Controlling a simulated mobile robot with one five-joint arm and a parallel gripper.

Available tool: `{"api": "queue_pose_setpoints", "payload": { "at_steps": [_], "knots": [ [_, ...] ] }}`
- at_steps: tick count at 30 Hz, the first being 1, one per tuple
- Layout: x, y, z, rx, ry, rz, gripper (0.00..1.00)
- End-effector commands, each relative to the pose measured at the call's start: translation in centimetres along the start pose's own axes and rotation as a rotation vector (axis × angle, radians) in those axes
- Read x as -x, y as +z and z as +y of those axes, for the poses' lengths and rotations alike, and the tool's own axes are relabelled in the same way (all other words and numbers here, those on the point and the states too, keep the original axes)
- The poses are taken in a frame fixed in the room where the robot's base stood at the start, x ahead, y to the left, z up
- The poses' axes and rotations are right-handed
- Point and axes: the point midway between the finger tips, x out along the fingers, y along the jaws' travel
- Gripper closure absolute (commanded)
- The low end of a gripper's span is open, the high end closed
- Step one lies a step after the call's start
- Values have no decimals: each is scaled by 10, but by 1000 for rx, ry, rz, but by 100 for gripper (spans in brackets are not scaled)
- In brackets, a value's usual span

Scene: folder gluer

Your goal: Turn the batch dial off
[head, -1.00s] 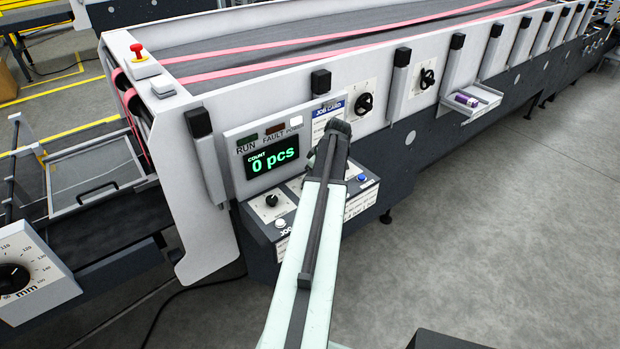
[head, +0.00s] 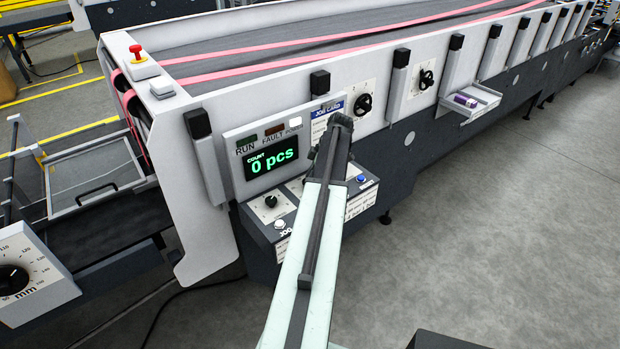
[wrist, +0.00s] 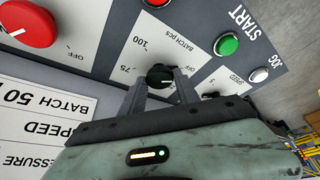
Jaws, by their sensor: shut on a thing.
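The batch dial (wrist: 158,78) is a black round knob on the grey control panel, under the "BATCH pcs" lettering in the wrist view. The numbers 100 and 75 show to its left. My gripper (wrist: 159,88) is shut on this dial, with one finger on each side of it. A pale mark shows on the knob, but its exact setting is hard to read. In the head view my arm covers the dial and the fingertips.
A green START button (wrist: 227,45), a white JOG button (wrist: 259,75) and a red knob (wrist: 27,24) are close by. The partly hidden speed dial (wrist: 210,95) is beside my gripper. The counter display (head: 271,163) reads 0 pcs. Floor at right is clear.

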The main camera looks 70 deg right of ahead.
Motion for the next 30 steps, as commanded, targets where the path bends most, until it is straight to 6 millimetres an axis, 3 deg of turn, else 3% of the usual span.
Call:
{"api": "queue_pose_setpoints", "payload": {
  "at_steps": [6,7,9,20,25,30],
  "knots": [
    [0,1,0,1,0,-2,100],
    [0,0,0,1,0,-2,60],
    [0,0,0,1,0,-2,41],
    [2,-1,0,1,0,-1,41],
    [22,-2,0,0,0,-1,41],
    [55,-4,1,0,-1,-1,41]
  ]
}}
